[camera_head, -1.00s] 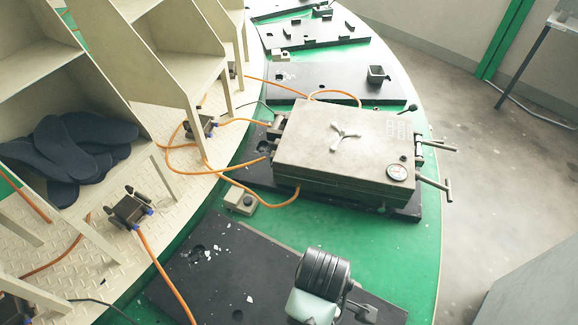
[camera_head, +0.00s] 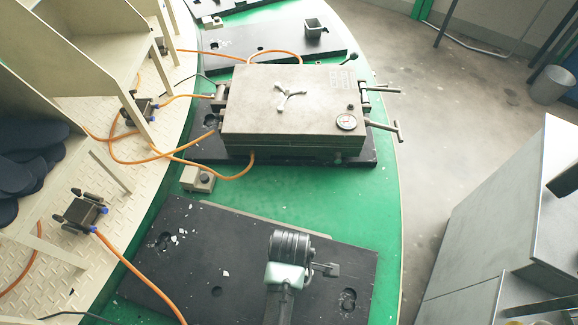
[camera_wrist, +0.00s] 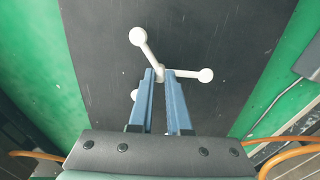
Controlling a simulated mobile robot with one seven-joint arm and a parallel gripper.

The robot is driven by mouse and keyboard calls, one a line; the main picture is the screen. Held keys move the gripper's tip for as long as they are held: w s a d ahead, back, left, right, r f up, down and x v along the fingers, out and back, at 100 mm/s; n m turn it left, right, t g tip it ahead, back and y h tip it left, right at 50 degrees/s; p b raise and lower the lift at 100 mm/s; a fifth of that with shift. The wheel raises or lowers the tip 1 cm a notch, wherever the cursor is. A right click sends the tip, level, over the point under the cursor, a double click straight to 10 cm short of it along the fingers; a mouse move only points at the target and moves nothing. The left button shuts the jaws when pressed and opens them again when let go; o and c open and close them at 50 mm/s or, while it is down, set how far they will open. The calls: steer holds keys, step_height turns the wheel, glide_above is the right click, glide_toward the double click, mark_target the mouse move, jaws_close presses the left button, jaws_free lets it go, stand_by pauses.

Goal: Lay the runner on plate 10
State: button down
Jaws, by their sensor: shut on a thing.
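A white three-armed runner with round knobs at its ends (camera_wrist: 145,44) is held between the blue fingertips of my gripper (camera_wrist: 160,76) in the wrist view. One knob is partly hidden beside the left finger. Behind it is a bare black plate (camera_wrist: 100,50) with green on both sides; the gap between runner and plate cannot be told. In the head view my wrist is over the near black plate (camera_head: 215,255), which has holes and white scraps; my fingers are hidden there. No plate number is readable.
A closed mould box (camera_head: 250,120) with a gauge and side handles stands beyond the near plate, another white three-armed piece (camera_head: 291,95) on its lid. Orange hoses (camera_head: 140,275) run at left. Dark insoles (camera_head: 30,160) lie in a rack. A grey cabinet (camera_head: 490,210) stands right.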

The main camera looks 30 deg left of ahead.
steer(key=shift+f, duration=0.2)
steer(key=c, duration=0.9)
jaws_free()
steer(key=shift+o, duration=0.2)
step_height(320, 180, up, 12)
steer(key=shift+r+p, duration=0.2)
steer(key=shift+p, duration=0.2)
steer(key=shift+w, duration=0.1)
